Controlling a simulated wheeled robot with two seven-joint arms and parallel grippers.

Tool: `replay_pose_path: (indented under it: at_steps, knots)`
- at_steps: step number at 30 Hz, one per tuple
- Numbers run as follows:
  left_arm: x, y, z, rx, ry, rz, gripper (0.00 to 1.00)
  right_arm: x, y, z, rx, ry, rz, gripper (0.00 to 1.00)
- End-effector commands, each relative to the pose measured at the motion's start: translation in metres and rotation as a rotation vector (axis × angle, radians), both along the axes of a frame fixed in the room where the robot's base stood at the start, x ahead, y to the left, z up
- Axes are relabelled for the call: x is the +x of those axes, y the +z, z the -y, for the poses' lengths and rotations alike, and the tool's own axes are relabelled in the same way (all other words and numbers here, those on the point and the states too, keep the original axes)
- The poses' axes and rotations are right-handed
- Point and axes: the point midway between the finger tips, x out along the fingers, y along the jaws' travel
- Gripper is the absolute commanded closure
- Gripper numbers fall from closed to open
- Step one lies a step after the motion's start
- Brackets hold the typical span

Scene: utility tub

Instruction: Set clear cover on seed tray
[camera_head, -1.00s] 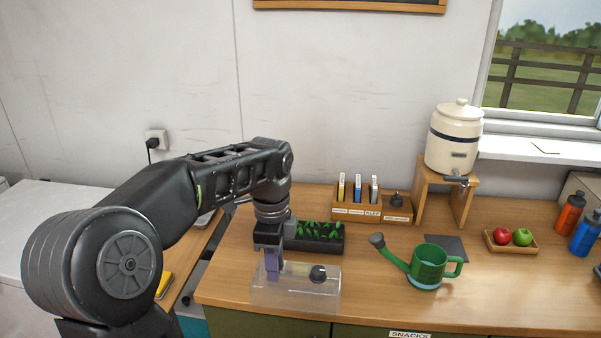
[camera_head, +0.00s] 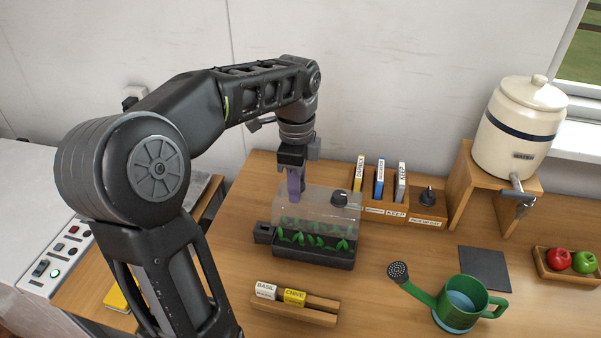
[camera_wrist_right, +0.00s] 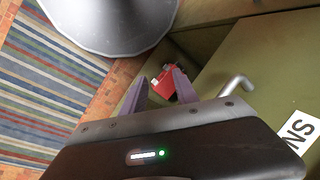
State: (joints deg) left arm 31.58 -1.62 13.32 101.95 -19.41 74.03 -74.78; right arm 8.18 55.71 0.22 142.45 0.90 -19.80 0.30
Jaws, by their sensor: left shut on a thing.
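The clear cover (camera_head: 328,208), a see-through box with a dark round knob, is in the head view. My left gripper (camera_head: 295,198) is shut on the cover at its left part. The black seed tray (camera_head: 313,263) with green seedlings stands on the counter. The cover is over the tray, and some seedlings show through its front wall. I cannot tell whether its lower edge touches the tray. My right gripper (camera_wrist_right: 160,77) is in the right wrist view, its purple fingers apart and empty, low by the cabinet front and away from the cover.
A wooden rack (camera_head: 295,308) with seed labels is in front of the tray. A wooden packet box (camera_head: 385,213) is close behind right. A green watering can (camera_head: 458,300) and a water crock (camera_head: 520,130) are to the right. A red object (camera_wrist_right: 165,82) lies beyond my right fingers.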

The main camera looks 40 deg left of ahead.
Motion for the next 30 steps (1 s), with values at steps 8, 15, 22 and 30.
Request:
replay_pose_path:
  at_steps: [8,15,22,30]
  knots:
    - [0.0,-0.001,0.0,0.0,0.0,0.001,1.0,0.0,-0.001,0.0,0.0,0.0,0.0,0.64]
    - [0.0,-0.012,0.0,0.0,0.0,0.0,1.0,0.0,-0.011,-0.001,0.001,0.0,0.003,0.64]
    - [0.0,-0.034,0.0,0.0,0.0,0.0,1.0,0.002,-0.028,-0.003,0.006,0.002,0.01,0.64]
    - [0.0,-0.055,0.0,0.0,-0.001,0.0,1.0,0.004,-0.042,-0.004,0.011,0.003,0.018,0.64]
